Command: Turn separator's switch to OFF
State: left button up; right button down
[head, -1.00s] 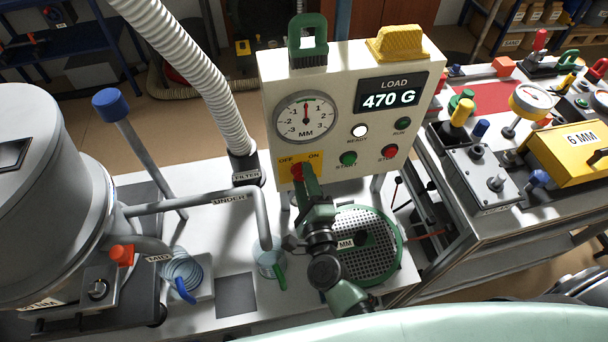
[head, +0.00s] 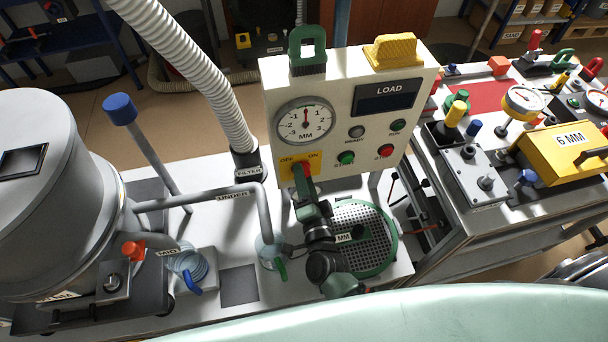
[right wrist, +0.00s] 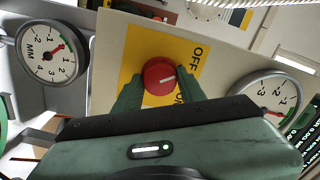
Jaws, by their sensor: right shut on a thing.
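The separator's switch is a red knob on a yellow OFF/ON plate (head: 287,164) at the lower left of the cream panel (head: 335,84). My right gripper (head: 304,170) is shut on the knob in the head view and hides most of it. In the right wrist view, the red knob (right wrist: 158,76) sits between the two green fingertips. Its white mark points roughly between the words OFF and ON; the exact setting is hard to tell. The LOAD display (head: 384,98) is blank and the READY lamp (head: 357,132) is dark. My left gripper is not in view.
A round perforated sieve (head: 368,240) lies below the panel, partly behind my right arm. A grey pipe marked UNDER (head: 222,195) and a white hose (head: 195,75) stand to the left. A yellow 6 MM box (head: 568,145) is on the right bench.

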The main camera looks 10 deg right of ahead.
jog(key=shift+f+n, duration=0.1)
jog(key=shift+n, duration=0.4)
jog(key=c, duration=0.9)
grip_release()
jog(key=shift+o, duration=0.2)
jog(key=shift+s, duration=0.15)
jog(key=s+b, duration=0.1)
jog(key=s, duration=0.6)
jog(key=shift+s, duration=0.3)
